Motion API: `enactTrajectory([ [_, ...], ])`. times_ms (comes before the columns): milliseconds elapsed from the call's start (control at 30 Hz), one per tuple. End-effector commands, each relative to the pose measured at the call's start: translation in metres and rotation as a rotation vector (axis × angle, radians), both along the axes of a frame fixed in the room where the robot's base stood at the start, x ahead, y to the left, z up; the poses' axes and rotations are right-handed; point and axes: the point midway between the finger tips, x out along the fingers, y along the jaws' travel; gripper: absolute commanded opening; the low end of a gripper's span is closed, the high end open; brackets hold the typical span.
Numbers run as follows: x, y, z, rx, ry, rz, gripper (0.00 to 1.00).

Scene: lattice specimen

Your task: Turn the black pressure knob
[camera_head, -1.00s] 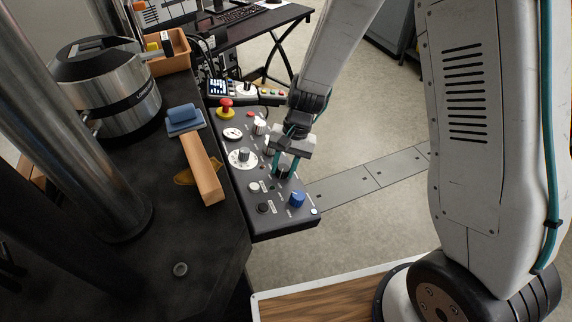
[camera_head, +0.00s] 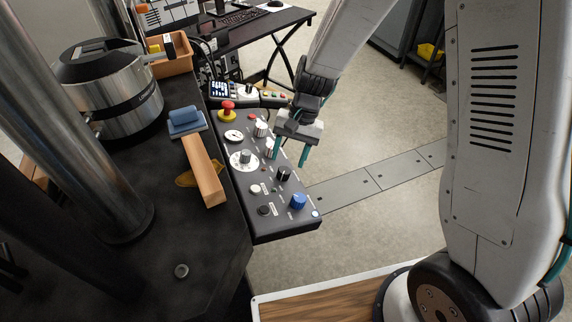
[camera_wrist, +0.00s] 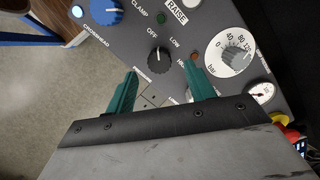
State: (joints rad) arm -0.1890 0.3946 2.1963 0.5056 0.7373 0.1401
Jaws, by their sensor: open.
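The black pressure knob (camera_head: 284,173) stands on the sloped dark control panel (camera_head: 268,222), left of and above the blue knob (camera_head: 298,201). In the wrist view the black knob (camera_wrist: 159,62) shows a white pointer line aimed roughly upward, near the OFF and LOW labels; its exact setting is hard to read. My gripper (camera_head: 290,154) is open and empty, raised off the panel with its green fingers apart from the knob. In the wrist view the fingertips (camera_wrist: 162,76) lie to either side below the knob, and the knob is in clear sight.
The panel also carries a white dial (camera_head: 244,160), a red emergency button (camera_head: 227,108) and several small buttons. A wooden block (camera_head: 203,170) and a blue-topped item (camera_head: 184,119) lie on the black bench to the left. Open floor is at the right.

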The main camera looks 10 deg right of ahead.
Motion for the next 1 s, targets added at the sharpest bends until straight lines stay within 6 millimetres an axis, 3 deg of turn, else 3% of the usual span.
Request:
enactTrajectory([
  [233, 0.005, -0.008, 0.027, 0.000, 0.000, 0.001, 0.54],
  [1000, -0.001, -0.010, 0.029, 0.001, 0.020, 0.031, 0.54],
])
